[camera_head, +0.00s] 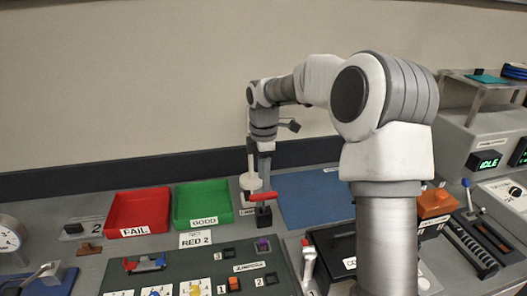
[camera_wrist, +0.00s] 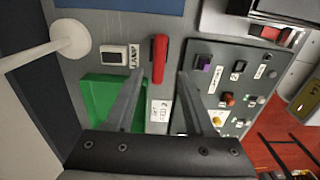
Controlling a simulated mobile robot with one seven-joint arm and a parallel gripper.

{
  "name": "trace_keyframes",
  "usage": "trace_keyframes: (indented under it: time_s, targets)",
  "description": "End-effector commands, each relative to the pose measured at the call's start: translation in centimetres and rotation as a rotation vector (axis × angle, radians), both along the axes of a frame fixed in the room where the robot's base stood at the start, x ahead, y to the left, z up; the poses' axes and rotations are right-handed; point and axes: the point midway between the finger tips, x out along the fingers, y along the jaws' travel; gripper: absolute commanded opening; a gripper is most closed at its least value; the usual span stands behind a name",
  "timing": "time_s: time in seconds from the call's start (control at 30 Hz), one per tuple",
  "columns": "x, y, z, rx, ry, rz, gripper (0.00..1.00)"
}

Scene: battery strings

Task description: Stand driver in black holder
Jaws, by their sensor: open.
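A red bar-shaped handle (camera_head: 264,196), apparently the driver, lies roughly level just under my gripper (camera_head: 264,176). In the wrist view the red handle (camera_wrist: 159,56) shows lengthwise, between and slightly beyond the fingertips of my open gripper (camera_wrist: 161,78). No contact with the fingers is visible. A small black block (camera_head: 263,215), possibly the black holder, is right below the handle in the head view. I cannot tell whether the handle touches it. The driver's shaft cannot be made out.
A white disc on a rod (camera_head: 251,183) stands close left of my gripper. A green GOOD tray (camera_head: 202,222) and a red FAIL tray (camera_head: 139,229) lie left. A dark panel with buttons (camera_head: 215,262) is in front. A blue mat (camera_head: 312,203) gives clear room right.

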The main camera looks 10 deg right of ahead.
Motion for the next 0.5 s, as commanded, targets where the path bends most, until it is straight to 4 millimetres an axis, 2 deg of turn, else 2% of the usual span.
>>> trace_keyframes:
  time_s: [0.03, 0.2, 0.3, 0.5]
  targets:
    - [0.1, 0.0, 1.5, 0.0, -0.005, 0.001, 0.54]
    - [0.0, 0.1, 5.0, 0.0, -0.002, 0.0, 0.54]
    - [0.0, 0.1, 6.3, 0.0, -0.001, 0.0, 0.54]
    - [-0.2, 0.1, 7.7, -0.003, -0.003, -0.008, 0.54]
